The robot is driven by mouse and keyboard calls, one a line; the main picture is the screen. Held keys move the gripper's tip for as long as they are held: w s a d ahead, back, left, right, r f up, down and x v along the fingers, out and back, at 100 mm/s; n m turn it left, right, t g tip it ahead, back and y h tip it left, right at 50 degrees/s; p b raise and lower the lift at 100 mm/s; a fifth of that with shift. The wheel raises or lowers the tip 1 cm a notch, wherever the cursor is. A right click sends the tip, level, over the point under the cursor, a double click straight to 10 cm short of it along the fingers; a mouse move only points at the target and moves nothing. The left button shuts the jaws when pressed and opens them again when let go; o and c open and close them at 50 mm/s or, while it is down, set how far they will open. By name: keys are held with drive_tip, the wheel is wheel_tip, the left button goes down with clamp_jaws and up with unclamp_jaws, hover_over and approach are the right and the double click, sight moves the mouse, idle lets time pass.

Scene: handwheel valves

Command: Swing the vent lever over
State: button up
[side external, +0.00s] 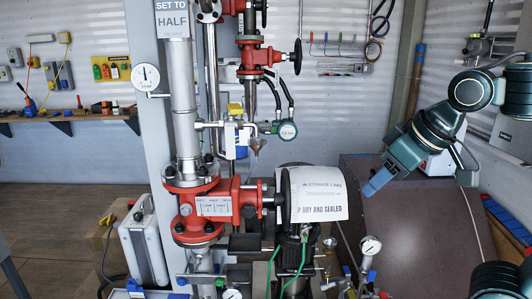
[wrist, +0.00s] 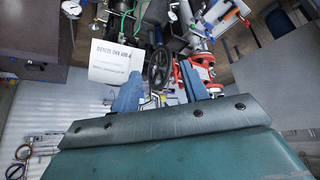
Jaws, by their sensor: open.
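My gripper (side external: 376,184) is at the right in the side view, pointing down and left, apart from the valves. In the wrist view its two blue fingers (wrist: 160,88) are spread with nothing gripped. The handwheel also shows between and beyond my fingers in the wrist view (wrist: 160,68).
A white printed sheet (side external: 319,193) hangs by the handwheel and juts toward my gripper. A brown panel (side external: 400,225) stands below my gripper.

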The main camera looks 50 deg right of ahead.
drive_tip(key=w+r+m+t+h, duration=0.1)
drive_tip(key=w+r+h, duration=0.1)
drive_tip(key=w+r, duration=0.7)
drive_tip(key=m+t+h, duration=0.1)
drive_tip(key=m+h, duration=0.2)
drive_tip(key=m, duration=0.2)
approach(235, 107)
drive_tip(key=shift+s+d+f, duration=0.1)
drive_tip(key=shift+d, duration=0.05)
drive_tip(key=shift+d+f, duration=0.1)
drive_tip(key=shift+x, duration=4.25)
drive_tip(key=shift+w, duration=0.3)
drive_tip(key=shift+c, duration=0.5)
drive_tip(key=c, duration=0.7)
